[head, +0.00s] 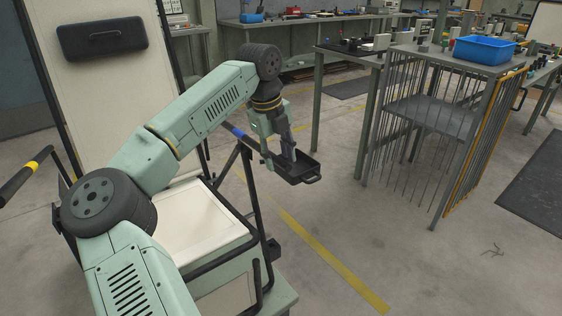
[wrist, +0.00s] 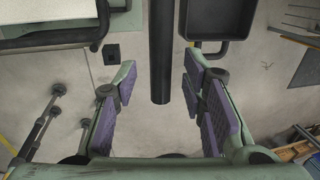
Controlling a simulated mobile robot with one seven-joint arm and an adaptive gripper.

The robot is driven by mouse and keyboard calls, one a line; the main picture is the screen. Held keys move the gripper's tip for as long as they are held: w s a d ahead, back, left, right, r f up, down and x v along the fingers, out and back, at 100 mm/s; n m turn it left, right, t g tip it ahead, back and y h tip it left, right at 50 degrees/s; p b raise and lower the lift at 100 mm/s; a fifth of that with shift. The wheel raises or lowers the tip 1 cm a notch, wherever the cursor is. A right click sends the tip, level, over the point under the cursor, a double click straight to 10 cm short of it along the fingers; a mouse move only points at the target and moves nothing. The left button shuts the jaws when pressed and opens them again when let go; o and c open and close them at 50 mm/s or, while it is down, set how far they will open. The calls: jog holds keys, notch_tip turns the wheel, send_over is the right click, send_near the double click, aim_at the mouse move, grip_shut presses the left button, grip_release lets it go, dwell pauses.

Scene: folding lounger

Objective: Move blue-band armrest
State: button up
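The blue-band armrest is a dark bar on the right side of the lounger; its blue band (head: 238,132) shows in the head view, and its front part is hidden behind my gripper. In the wrist view a black bar (wrist: 162,50), apparently this armrest, runs down from the top edge and ends between the two fingers. My gripper (head: 283,152) is above the armrest's front end. In the wrist view my gripper (wrist: 160,82) is open, with purple-padded fingers either side of the bar and visible gaps to both.
A black tray (head: 302,170) hangs beside the lounger, close to my fingers; it also shows in the wrist view (wrist: 216,20). The pale lounger seat (head: 200,222) is below my arm. A yellow-band armrest (head: 27,174) is at left. A wire-sided table (head: 440,110) stands right; open floor lies between.

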jog(key=shift+w+d+f, duration=0.1)
jog(key=shift+d+f, duration=0.05)
jog(key=shift+f, duration=0.5)
jog(key=shift+w+d+f, duration=0.1)
jog(key=shift+f, duration=0.5)
jog(key=shift+c, duration=0.4)
grip_shut()
